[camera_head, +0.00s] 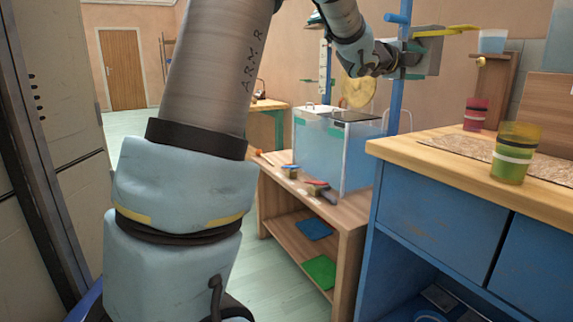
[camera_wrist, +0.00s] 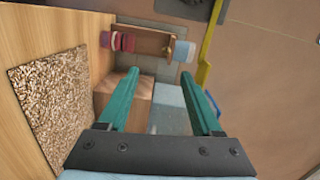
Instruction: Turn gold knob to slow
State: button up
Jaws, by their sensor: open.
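The gold knob (camera_head: 481,62) is small and sits on the upper left part of an upright wooden stand (camera_head: 491,90). In the wrist view, turned sideways, the knob (camera_wrist: 168,46) shows small on the stand, beyond my fingertips. Its setting and any slow mark are too small to read. My gripper (camera_wrist: 160,78) shows two teal fingers spread apart with nothing held between them. The knob lies ahead of the fingers, apart from them.
A pale blue cup (camera_head: 492,41) tops the stand; a red cup (camera_head: 476,114) stands by its foot. A green-yellow banded cup (camera_head: 515,152) is nearer on the wooden counter (camera_head: 430,152). A yellow bar (camera_head: 447,31) and a blue post (camera_head: 397,100) are close to my wrist.

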jog(key=a+f+n+y, duration=0.5)
jog(key=a+f+n, duration=0.35)
jog(key=a, duration=0.35)
jog(key=a+f+n+y, duration=0.65)
jog(key=a+f, duration=0.35)
jog(key=a, duration=0.2)
jog(key=s+a+f+n+g+y, duration=0.2)
jog(key=s+a+f+n+g, duration=0.2)
jog(key=s+a+f+n, duration=0.5)
jog(key=s+a+f+n+g+y, duration=0.1)
jog(key=s+a+f+n+g, duration=0.4)
jog(key=s, duration=0.8)
notch_tip(320, 180, up, 20)
jog(key=s+a+m+t+p, duration=0.1)
jog(key=a+p, duration=0.1)
jog(key=p, duration=1.9)
jog(key=shift+s+m, duration=0.2)
jog(key=shift+m, duration=0.1)
jog(key=shift+f, duration=0.1)
